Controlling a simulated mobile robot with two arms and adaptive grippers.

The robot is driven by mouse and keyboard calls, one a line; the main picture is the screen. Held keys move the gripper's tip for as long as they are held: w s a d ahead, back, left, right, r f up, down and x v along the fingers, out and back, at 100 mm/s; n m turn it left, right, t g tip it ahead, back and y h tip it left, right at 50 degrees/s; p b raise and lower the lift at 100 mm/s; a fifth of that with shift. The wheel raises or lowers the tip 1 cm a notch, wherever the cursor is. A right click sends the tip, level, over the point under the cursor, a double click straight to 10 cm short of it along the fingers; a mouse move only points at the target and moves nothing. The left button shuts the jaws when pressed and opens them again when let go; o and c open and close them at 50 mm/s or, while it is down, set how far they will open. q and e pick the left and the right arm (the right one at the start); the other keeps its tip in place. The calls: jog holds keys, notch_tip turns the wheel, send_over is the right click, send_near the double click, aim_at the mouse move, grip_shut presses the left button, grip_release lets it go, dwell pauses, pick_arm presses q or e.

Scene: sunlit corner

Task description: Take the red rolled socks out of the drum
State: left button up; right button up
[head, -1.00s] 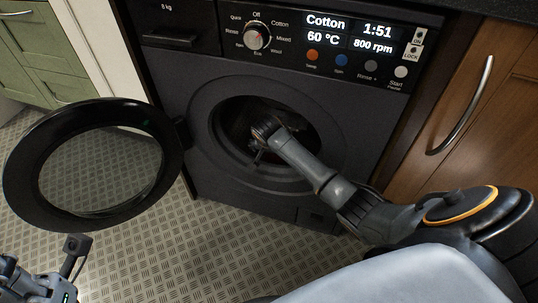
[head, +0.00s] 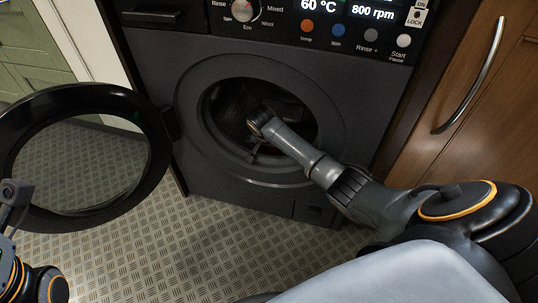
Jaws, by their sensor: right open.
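The washing machine's drum (head: 288,103) is dark inside, and its round opening faces me. My right arm reaches in from the right, and my right gripper (head: 252,152) is open at the lower part of the opening; its fingers are small and dark there. No red rolled socks show in the drum; the arm and the shadow hide part of the inside. My left arm shows at the lower left edge, but its gripper fingers are not in the picture.
The round black door (head: 160,150) stands open to the left of the opening. A wooden cabinet (head: 450,130) with a curved metal handle is on the right. A green cabinet (head: 30,50) is at the upper left. The patterned floor (head: 215,245) in front is clear.

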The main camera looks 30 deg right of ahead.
jog(key=shift+f, duration=0.1)
jog(key=c, duration=0.9)
jog(key=shift+c, duration=0.3)
